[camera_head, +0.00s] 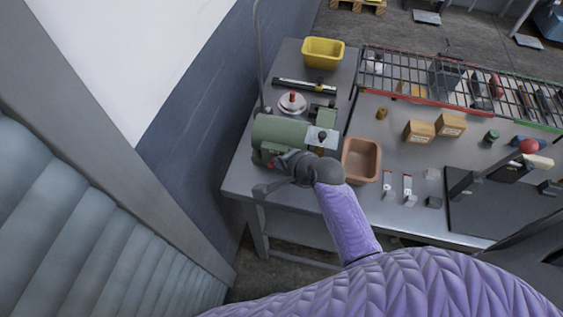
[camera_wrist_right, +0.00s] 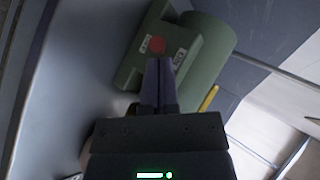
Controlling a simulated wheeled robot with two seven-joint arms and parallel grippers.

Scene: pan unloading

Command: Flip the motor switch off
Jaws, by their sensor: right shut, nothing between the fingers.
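The green motor (camera_head: 280,137) lies on the left part of the grey table, and it also shows in the right wrist view (camera_wrist_right: 205,55). On its base is a red round switch button (camera_wrist_right: 157,45) between two small white labels. My right gripper (camera_wrist_right: 158,62) is shut and empty, with its fingertips just below the red button in the picture. I cannot tell whether they touch it. In the head view the right gripper (camera_head: 268,158) is at the motor's near side, partly hidden by my wrist. My left gripper is not in view.
A brown square tray (camera_head: 361,160) stands close right of my wrist. A yellow bin (camera_head: 323,52) and a round disc with a red knob (camera_head: 292,102) are behind the motor. Wooden boxes (camera_head: 419,131) and a wire rack (camera_head: 450,75) are to the right. A wall is on the left.

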